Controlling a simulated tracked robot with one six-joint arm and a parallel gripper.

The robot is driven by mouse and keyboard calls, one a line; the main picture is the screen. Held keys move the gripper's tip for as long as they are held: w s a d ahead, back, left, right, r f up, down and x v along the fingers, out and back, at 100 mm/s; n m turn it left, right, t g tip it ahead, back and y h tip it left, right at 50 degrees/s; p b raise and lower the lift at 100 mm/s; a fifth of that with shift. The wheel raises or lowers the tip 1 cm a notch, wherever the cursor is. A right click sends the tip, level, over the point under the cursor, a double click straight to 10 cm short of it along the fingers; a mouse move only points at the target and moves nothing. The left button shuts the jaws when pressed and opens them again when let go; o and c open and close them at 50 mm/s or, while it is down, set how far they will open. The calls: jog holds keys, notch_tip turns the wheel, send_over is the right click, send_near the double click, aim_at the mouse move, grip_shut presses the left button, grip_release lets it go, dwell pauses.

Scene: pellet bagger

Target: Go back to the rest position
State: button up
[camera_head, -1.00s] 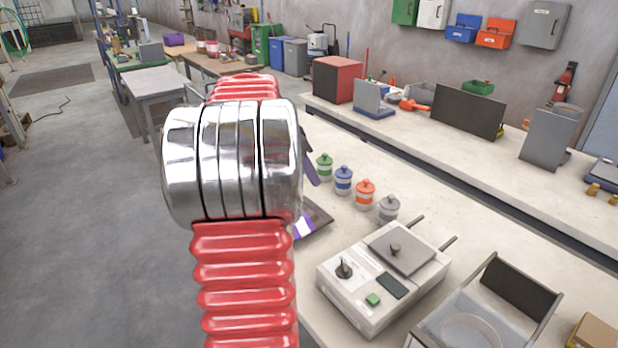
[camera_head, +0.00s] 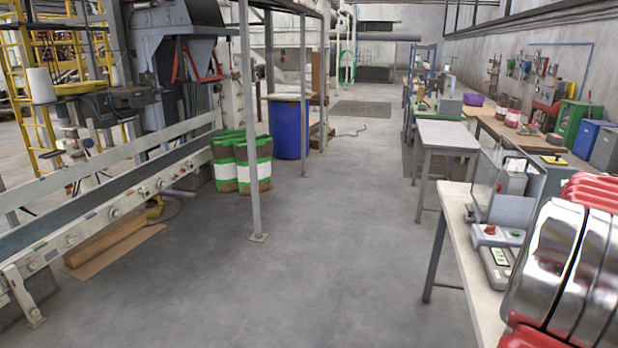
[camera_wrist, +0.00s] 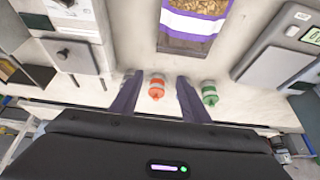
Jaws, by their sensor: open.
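My gripper (camera_wrist: 158,78) shows in the wrist view, upside down above the workbench, with its two dark fingers apart and nothing held between them. An orange-lidded jar (camera_wrist: 156,90) shows in the gap between the fingers, and a green-lidded jar (camera_wrist: 209,96) stands just right of the right finger. A bag of pellets with a purple band (camera_wrist: 193,25) lies on the bench at the top. In the head view only my red and silver arm shows at the right edge; the gripper is out of that picture.
In the head view a bench with a scale (camera_head: 497,262) is at right, a grey table (camera_head: 446,134) behind it. A conveyor (camera_head: 110,195) runs at left, with green-topped bags (camera_head: 252,165) and a blue drum (camera_head: 290,128) beyond. Open floor lies between, broken by a post (camera_head: 250,120).

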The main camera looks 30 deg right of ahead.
jog(key=w+a+f+n+t, duration=0.1)
jog(key=w+a+n+t, duration=0.1)
jog(key=w+a+n, duration=0.55)
jog(key=w+a+f+n+t+y, duration=0.1)
jog(key=w+a+n, duration=0.25)
jog(key=a, duration=0.75)
jog(key=w+a+f+n+t, duration=0.2)
jog(key=w+a+n, duration=0.35)
jog(key=a, duration=0.45)
jog(key=w+a+r+n+t+y, duration=0.1)
jog(key=a+n, duration=0.4)
jog(key=a, duration=1)
jog(key=w+a+r+n+t+y, duration=0.1)
jog(key=a+n+t+y, duration=0.1)
jog(key=a, duration=1.4)
jog(key=n+t, duration=0.1)
jog(key=n, duration=0.1)
jog(key=shift+r+n, duration=0.35)
jog(key=shift+r, duration=0.05)
